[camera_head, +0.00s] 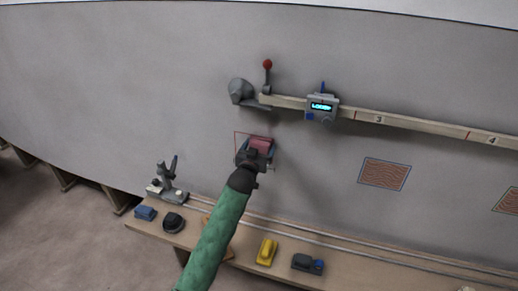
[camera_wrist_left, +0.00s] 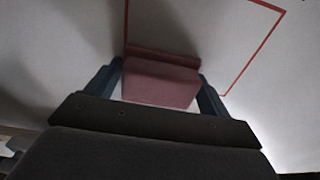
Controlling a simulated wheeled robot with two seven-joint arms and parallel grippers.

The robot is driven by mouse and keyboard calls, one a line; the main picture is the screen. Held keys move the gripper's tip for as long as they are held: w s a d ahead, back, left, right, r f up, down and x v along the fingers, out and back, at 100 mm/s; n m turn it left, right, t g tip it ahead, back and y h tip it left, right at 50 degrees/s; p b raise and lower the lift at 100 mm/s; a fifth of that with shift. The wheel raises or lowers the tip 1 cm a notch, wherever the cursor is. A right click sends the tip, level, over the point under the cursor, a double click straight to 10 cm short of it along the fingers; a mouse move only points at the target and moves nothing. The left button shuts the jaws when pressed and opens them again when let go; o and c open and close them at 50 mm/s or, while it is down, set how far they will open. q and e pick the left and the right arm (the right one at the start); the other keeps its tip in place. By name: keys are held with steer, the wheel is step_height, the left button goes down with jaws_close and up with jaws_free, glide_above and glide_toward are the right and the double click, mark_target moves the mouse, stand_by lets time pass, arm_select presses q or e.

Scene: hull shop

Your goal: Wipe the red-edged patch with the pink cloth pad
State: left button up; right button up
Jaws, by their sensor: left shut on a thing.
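The pink cloth pad (camera_head: 261,143) is held in my left gripper (camera_head: 257,152), up at the grey hull wall. In the left wrist view the pad (camera_wrist_left: 160,82) sits between the two fingers of my left gripper (camera_wrist_left: 160,90), its far edge at or very near the wall. The red-edged patch (camera_head: 237,140) is a plain area of wall outlined by a thin red line, largely hidden behind the gripper and pad. Its red outline also shows in the left wrist view (camera_wrist_left: 256,52), with the pad at its lower part. My right gripper is not in view.
A beam with a display box (camera_head: 321,108) and a red-knobbed lever (camera_head: 267,66) runs above. A blue-edged brown patch (camera_head: 384,173) is to the right. The bench below (camera_head: 340,279) holds a blue block (camera_head: 145,213), a black round tool (camera_head: 173,222), a yellow tool (camera_head: 266,251) and a dark tool (camera_head: 308,264).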

arm_select(q)
steer(key=shift+d, duration=0.25)
steer(key=shift+s+d, duration=0.3)
steer(key=shift+d, duration=0.5)
steer(key=shift+s+d, duration=0.3)
steer(key=shift+d, duration=0.5)
steer(key=shift+w+a+p, duration=0.3)
steer(key=shift+a+p, duration=0.1)
steer(key=shift+a, duration=0.5)
steer(key=shift+w+a+p, duration=0.3)
steer(key=shift+a+p, duration=0.1)
steer(key=shift+a, duration=0.5)
steer(key=o, duration=0.3)
steer(key=c, duration=0.3)
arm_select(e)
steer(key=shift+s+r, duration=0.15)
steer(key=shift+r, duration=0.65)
arm_select(q)
steer(key=shift+s, duration=0.1)
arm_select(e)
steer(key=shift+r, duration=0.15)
